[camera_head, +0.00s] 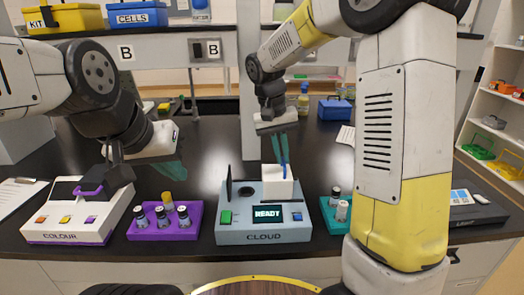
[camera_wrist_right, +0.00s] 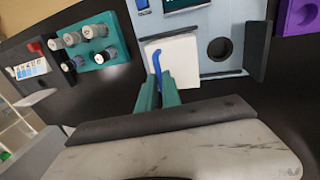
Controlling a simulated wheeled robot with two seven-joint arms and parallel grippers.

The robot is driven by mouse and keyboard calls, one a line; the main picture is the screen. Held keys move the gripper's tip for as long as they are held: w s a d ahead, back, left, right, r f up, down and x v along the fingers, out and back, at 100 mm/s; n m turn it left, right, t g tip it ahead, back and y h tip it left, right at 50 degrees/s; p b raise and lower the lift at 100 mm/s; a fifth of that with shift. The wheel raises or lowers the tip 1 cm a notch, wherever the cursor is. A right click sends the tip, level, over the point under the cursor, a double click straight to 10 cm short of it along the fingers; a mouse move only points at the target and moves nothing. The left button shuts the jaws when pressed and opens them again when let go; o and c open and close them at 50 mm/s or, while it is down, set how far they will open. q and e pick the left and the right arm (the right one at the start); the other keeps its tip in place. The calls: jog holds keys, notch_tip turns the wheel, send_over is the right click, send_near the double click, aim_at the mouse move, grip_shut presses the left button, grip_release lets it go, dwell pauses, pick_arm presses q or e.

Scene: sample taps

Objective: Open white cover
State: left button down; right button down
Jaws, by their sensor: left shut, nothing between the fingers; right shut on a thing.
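The white cover (camera_head: 279,189) is on the right part of the pale blue-grey CLOUD device (camera_head: 232,236), whose screen reads READY. It also shows in the right wrist view (camera_wrist_right: 181,62), with a blue handle (camera_wrist_right: 156,60) on it. My right gripper (camera_head: 282,150) comes down from above and is shut on the blue handle (camera_head: 284,169). Its teal fingers also show in the right wrist view (camera_wrist_right: 158,88). I cannot tell whether the cover is lifted. My left gripper (camera_head: 168,172) is shut and empty, above and behind the purple rack, away from the cover.
A dark upright flap (camera_head: 229,187) stands left of a round hole (camera_head: 247,188) on the device. A purple rack (camera_head: 140,231) with vials and the white COLOUR device (camera_head: 50,232) stand left. A teal rack (camera_head: 328,214) with vials stands right, partly behind my right arm.

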aim_at(277, 171)
jog(key=shift+d+r, duration=0.1)
jog(key=shift+d, duration=0.05)
jog(key=c, duration=1.5)
grip_release()
jog(key=r, duration=0.2)
jog(key=a+r, duration=0.1)
jog(key=r, duration=0.4)
jog(key=shift+a+r, duration=0.3)
